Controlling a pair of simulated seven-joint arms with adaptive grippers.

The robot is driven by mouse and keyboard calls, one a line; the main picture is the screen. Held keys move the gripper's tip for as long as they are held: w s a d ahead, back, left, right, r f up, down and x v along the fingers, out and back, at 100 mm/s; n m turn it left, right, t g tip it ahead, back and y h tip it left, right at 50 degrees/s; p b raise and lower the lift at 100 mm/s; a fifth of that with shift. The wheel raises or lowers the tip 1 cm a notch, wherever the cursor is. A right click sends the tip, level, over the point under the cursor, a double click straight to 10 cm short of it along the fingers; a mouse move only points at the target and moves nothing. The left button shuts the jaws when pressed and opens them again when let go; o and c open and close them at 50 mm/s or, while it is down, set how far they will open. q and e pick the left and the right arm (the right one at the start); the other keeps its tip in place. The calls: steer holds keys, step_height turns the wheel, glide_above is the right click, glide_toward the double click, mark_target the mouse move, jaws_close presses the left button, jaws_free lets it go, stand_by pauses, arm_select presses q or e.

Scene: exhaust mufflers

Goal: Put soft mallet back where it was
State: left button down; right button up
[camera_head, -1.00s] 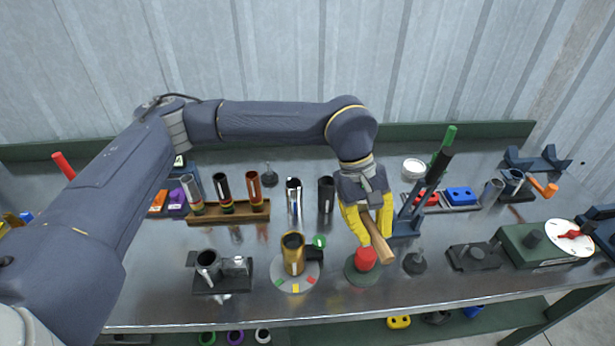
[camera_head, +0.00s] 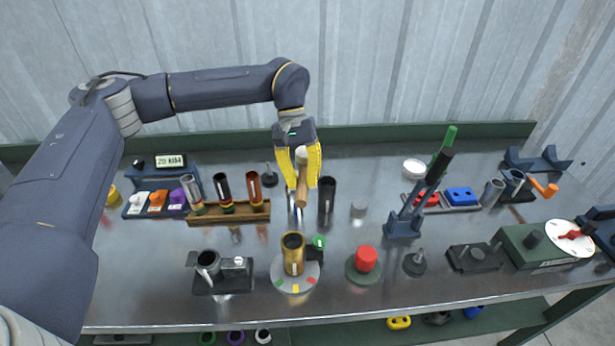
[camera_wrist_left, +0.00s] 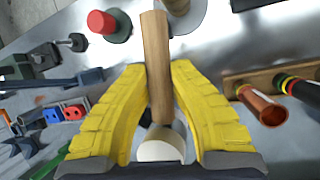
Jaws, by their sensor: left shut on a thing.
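My left gripper (camera_head: 303,170) has yellow fingers and is shut on the soft mallet's wooden handle (camera_head: 302,190). It holds the mallet above the bench, roughly upright in the head view, in front of a bright metal tube. In the left wrist view the handle (camera_wrist_left: 156,60) runs between the two fingers (camera_wrist_left: 160,90). A pale round part (camera_wrist_left: 160,147), apparently the mallet's head, lies near the palm, partly hidden by the fingers. My right gripper is not in view.
A black tube (camera_head: 327,193) stands just right of the mallet. A tube rack (camera_head: 228,212) is to the left. In front are a gold tube (camera_head: 293,255) on a turntable and a red cap (camera_head: 366,260) on a green disc. A blue stand (camera_head: 405,222) rises to the right.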

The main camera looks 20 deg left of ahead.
arm_select(q)
steer(key=w+r+n+t, duration=0.2)
steer(key=w+n+t, duration=0.2)
steer(key=w+n, duration=0.75)
steer(key=w+r+n+t, duration=0.3)
steer(key=w+n, duration=0.5)
steer(key=w, duration=0.6)
steer(key=shift+t, duration=0.3)
steer(key=f, duration=2)
steer(key=shift+d, duration=0.25)
steer(key=c, duration=1.3)
jaws_free()
steer(key=shift+f, duration=0.1)
steer(key=shift+o, duration=0.2)
steer(key=v, duration=1.2)
steer(key=shift+w+a, duration=0.1)
